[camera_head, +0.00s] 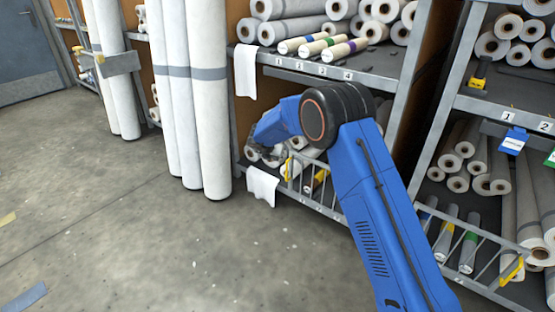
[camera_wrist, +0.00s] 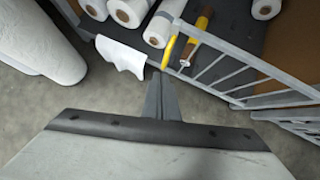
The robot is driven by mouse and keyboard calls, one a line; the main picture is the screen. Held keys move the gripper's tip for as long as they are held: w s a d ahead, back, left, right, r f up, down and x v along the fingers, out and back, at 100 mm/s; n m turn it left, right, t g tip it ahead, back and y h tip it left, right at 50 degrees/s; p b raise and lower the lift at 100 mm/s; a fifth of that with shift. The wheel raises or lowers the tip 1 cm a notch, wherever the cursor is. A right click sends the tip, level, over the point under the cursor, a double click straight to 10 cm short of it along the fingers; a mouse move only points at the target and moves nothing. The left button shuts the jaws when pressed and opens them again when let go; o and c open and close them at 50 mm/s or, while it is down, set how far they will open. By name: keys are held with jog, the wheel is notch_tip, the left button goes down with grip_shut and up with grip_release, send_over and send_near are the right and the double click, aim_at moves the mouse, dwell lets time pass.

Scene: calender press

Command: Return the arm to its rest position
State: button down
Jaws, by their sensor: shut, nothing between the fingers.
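My blue arm stretches from the lower right of the head view up to a dark round joint and then bends left and down in front of the shelf rack. My gripper (camera_wrist: 162,92) shows at the middle of the wrist view, its dark fingers together with nothing between them. In the head view the arm's end is small and dark, beside the lower shelf, and the fingertips are hard to make out. A white hanging sheet (camera_wrist: 121,56) is just beyond the fingers in the wrist view; it also hangs from the lower shelf in the head view (camera_head: 262,186).
A barred shelf gate (camera_head: 312,189) with a yellow handle (camera_wrist: 169,50) is close to my gripper. The rack's upper shelf (camera_head: 375,73) holds several rolls. Tall white rolls (camera_head: 206,95) stand at the left. Open concrete floor (camera_head: 110,225) lies at the lower left.

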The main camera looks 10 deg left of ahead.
jog(key=s+d+r+n+t+y, duration=0.15)
jog(key=d+r+n, duration=0.25)
jog(key=r, duration=0.7)
jog(key=d+r+n+t+y, duration=0.2)
jog(key=d+r+n, duration=0.25)
jog(key=r, duration=0.65)
jog(key=s+d+r+n+y, duration=0.2)
jog(key=s+d+r+n, duration=0.1)
jog(key=s+r+n, duration=0.35)
jog(key=s+d+r+n+y, duration=0.2)
jog(key=s+d+r+n, duration=0.25)
jog(key=s+r, duration=0.3)
jog(key=s+d+n+g, duration=0.1)
jog(key=s+d+n, duration=0.35)
jog(key=s, duration=0.55)
jog(key=s+d+n+g, duration=0.2)
jog(key=s+d+n, duration=0.3)
jog(key=s, duration=0.6)
jog(key=s+d+f+n+g+h, duration=0.1)
jog(key=s+d+f+n, duration=0.2)
jog(key=s, duration=0.6)
jog(key=s+d+f+n+g+h, duration=0.1)
jog(key=s+d+f+n+h, duration=0.1)
jog(key=s+d, duration=0.5)
jog(key=s+d+f+n+g+h, duration=0.1)
jog(key=s+d+f+n, duration=0.4)
jog(key=s, duration=0.7)
jog(key=shift+f+h, duration=0.65)
jog(key=shift+h, duration=0.1)
